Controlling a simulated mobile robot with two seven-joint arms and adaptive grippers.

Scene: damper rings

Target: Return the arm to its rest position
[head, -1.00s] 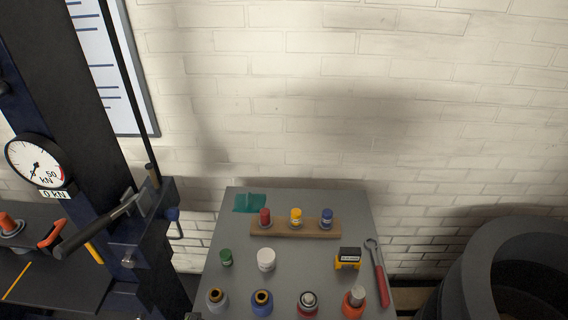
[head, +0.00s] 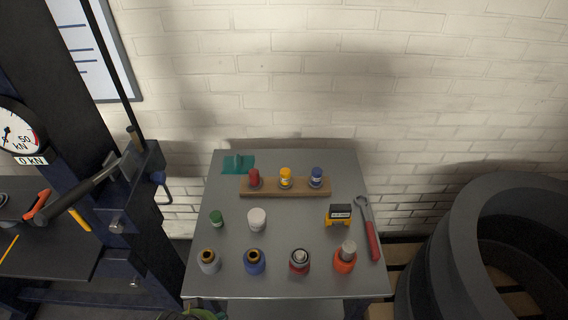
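Neither of my grippers can be made out in the head view. A small piece of a green and dark object (head: 203,314) shows at the bottom edge, in front of the table; I cannot tell what it is. The grey table (head: 300,284) holds a wooden block (head: 270,192) with a red piece (head: 254,178), a yellow piece (head: 285,178) and a blue piece (head: 316,178) standing on it. Along the front edge stand a grey ring piece (head: 209,262), a blue one (head: 255,262), a dark red one (head: 299,261) and an orange one (head: 345,258).
A press with a dial gauge (head: 18,128) and lever (head: 85,188) stands left. The table also bears a green cap (head: 217,219), white jar (head: 257,219), yellow-black device (head: 339,215), red-handled wrench (head: 371,238) and teal cloth (head: 240,165).

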